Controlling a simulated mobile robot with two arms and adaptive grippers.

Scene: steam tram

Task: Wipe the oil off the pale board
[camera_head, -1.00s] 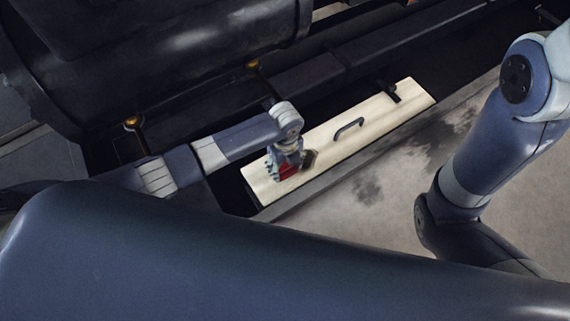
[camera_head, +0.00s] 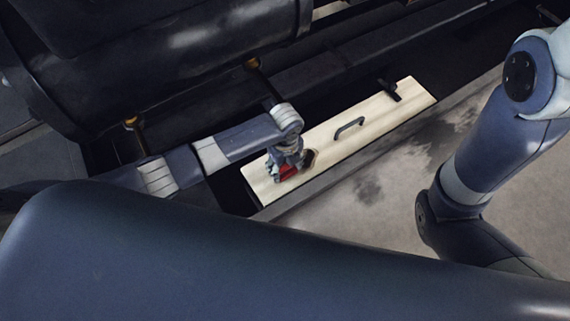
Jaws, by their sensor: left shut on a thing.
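The pale board (camera_head: 330,148) lies slanted across the middle, with a dark handle (camera_head: 349,127) near its centre. My left gripper (camera_head: 285,168) is over the board's near-left end, shut on a red thing (camera_head: 287,173) that looks like a cloth or pad. The red thing is low at the board's surface; whether it touches cannot be told. A dark patch (camera_head: 308,157) shows just right of the gripper; I cannot tell whether it is oil or part of the gripper. My right arm comes in at the right, but its gripper is out of view.
A large black cylinder (camera_head: 170,50) fills the upper left, with brass-topped fittings (camera_head: 252,63) below it. A black latch-like piece (camera_head: 388,88) sits at the board's far end. Stained grey floor (camera_head: 390,185) lies in front of the board.

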